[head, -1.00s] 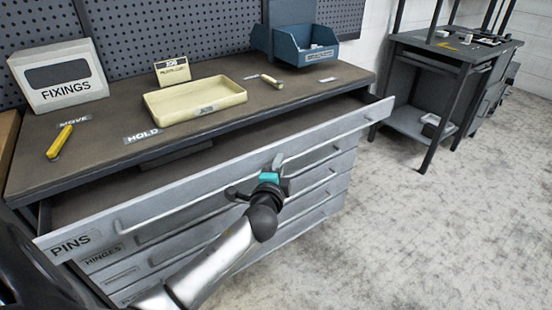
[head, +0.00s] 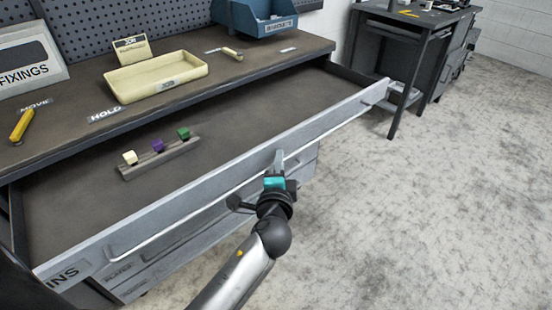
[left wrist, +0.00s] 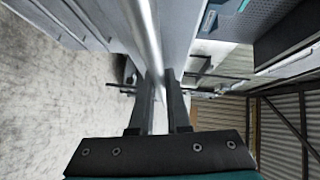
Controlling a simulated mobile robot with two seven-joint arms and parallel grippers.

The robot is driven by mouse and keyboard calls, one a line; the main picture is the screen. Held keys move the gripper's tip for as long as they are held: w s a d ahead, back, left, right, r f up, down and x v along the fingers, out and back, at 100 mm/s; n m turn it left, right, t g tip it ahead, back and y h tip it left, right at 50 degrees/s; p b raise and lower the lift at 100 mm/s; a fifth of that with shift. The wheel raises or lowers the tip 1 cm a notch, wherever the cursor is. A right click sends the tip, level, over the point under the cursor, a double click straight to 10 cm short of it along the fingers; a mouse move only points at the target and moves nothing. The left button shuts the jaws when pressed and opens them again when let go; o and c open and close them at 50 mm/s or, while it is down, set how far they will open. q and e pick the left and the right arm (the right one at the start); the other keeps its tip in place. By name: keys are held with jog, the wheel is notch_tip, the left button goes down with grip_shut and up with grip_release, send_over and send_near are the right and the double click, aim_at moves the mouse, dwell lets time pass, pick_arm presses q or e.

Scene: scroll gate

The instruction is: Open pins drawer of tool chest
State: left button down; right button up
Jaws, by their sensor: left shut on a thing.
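The pins drawer (head: 200,212) is the top drawer of the grey tool chest and stands pulled well out in the head view. Its label is partly cut off at the lower left. Inside it a grey rack (head: 160,158) holds a white, a purple and a green piece. My left gripper (head: 278,163) is at the drawer front, right of its middle. It is shut on the drawer's long bar handle (head: 195,220). In the left wrist view the handle (left wrist: 146,40) runs between the two fingers (left wrist: 160,98). My right gripper is not in view.
On the chest top (head: 75,138) are a cream tray (head: 155,75), a yellow-handled tool (head: 22,125), a fixings box (head: 30,62) and a blue bin (head: 255,18). A dark side table (head: 415,30) stands at the back right. The floor (head: 430,220) on the right is clear.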

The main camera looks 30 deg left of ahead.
pick_arm(q)
jog(key=shift+d+f, duration=0.1)
jog(key=shift+d, duration=0.05)
jog(key=c, duration=0.9)
grip_release()
jog(key=v, duration=1.5)
jog(key=shift+s, duration=0.15)
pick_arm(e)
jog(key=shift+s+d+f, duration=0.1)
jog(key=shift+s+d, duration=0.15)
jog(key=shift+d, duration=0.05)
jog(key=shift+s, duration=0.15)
